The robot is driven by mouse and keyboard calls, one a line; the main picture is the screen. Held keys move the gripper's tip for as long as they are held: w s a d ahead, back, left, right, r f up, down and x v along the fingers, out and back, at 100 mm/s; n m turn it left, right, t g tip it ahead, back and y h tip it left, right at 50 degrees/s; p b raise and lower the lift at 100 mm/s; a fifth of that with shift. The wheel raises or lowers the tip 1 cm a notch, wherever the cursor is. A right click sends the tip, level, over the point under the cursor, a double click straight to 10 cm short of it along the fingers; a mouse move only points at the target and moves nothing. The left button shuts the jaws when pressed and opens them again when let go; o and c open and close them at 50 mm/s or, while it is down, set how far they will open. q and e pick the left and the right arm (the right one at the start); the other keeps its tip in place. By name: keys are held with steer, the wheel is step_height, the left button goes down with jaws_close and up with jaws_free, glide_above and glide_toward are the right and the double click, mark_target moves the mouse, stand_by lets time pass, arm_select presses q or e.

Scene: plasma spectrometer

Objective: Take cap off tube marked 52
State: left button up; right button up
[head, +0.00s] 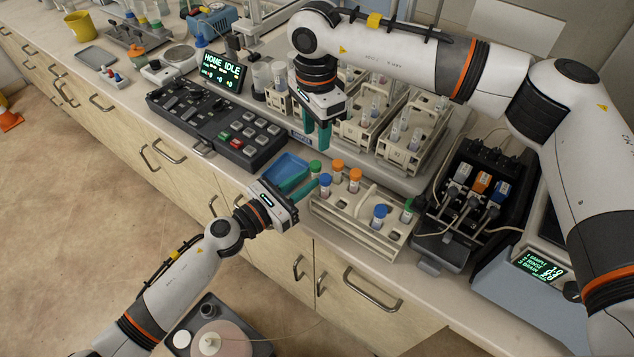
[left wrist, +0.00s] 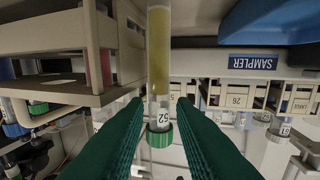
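Tube 52 (left wrist: 160,50) holds yellowish liquid and has a green cap (left wrist: 160,137) and a label reading 52; it appears inverted in the left wrist view. My left gripper (left wrist: 160,103) has its fingers around the labelled part near the cap and seems shut on the tube, which hangs clear beside the rack. In the head view the left gripper (head: 308,184) is at the front rack's left corner, with the green cap (head: 315,166) above its fingertips. My right gripper (head: 318,138) points down just above that cap, empty, fingers apart. Contact with the cap is not visible.
The front rack (head: 350,229) holds tubes with orange, blue and green caps. A blue tray (head: 289,168) lies left of it. More tube racks (head: 408,150) stand behind, near my right arm. A control panel (head: 220,125) is at left.

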mark_target(313, 176)
arm_select(q)
steer(key=shift+x, duration=0.9)
arm_select(e)
steer(key=shift+d, duration=0.1)
arm_select(q)
steer(key=shift+w+d+r, duration=0.1)
steer(key=shift+w+d, duration=0.35)
steer(key=shift+d, duration=0.05)
arm_select(e)
steer(key=shift+s+a+r, duration=0.1)
steer(key=shift+s+a, duration=0.1)
steer(key=shift+a, duration=0.05)
arm_select(q)
steer(key=shift+d, duration=0.1)
steer(key=shift+w, duration=0.15)
arm_select(e)
steer(key=shift+w+d, duration=0.1)
arm_select(q)
steer(key=shift+c, duration=0.5)
jaws_close()
